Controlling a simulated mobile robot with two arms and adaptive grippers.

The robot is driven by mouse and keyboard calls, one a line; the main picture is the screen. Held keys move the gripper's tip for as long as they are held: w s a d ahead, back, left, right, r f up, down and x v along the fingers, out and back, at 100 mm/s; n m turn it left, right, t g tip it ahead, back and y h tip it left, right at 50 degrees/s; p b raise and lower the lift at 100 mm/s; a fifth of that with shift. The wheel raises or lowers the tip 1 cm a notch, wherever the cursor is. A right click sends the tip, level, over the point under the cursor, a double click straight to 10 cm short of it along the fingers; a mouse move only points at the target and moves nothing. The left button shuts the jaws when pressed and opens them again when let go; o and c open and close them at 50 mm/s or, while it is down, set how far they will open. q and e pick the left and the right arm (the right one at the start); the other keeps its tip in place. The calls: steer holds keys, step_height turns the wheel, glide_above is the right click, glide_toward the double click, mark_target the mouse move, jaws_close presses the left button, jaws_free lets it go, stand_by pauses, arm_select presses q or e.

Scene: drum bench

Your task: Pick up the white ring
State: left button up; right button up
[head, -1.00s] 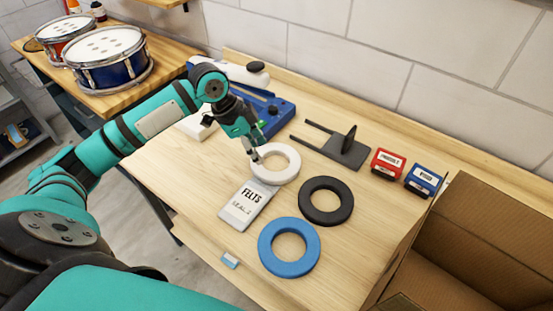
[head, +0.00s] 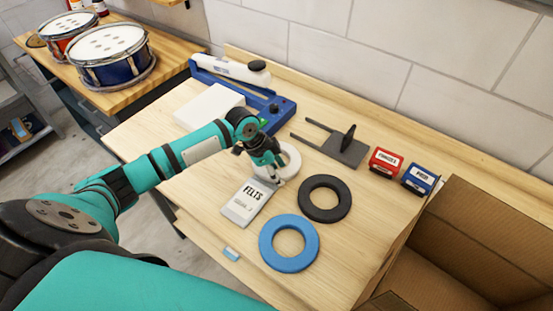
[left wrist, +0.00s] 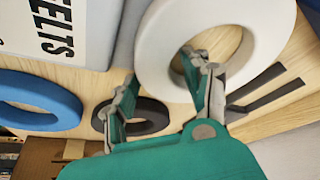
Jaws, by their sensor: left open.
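The white ring (head: 293,160) lies on the wooden bench, partly hidden behind my left gripper (head: 274,178). In the left wrist view the white ring (left wrist: 153,45) is large and near. My left gripper (left wrist: 162,78) is open there, one fingertip over the ring's hole and the other outside its rim. The band of the ring lies between them in the picture. I cannot tell whether the fingers touch it. My right gripper is not in view.
A FELTS packet (head: 247,204) lies close beside the white ring. A black ring (head: 325,212) and a blue ring (head: 289,262) lie nearer. A grey forked stand (head: 345,151), a blue-and-white device (head: 272,113) and an open cardboard box (head: 480,215) are around them.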

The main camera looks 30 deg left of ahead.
arm_select(q)
steer(key=c, duration=0.5)
steer(key=shift+r, duration=0.15)
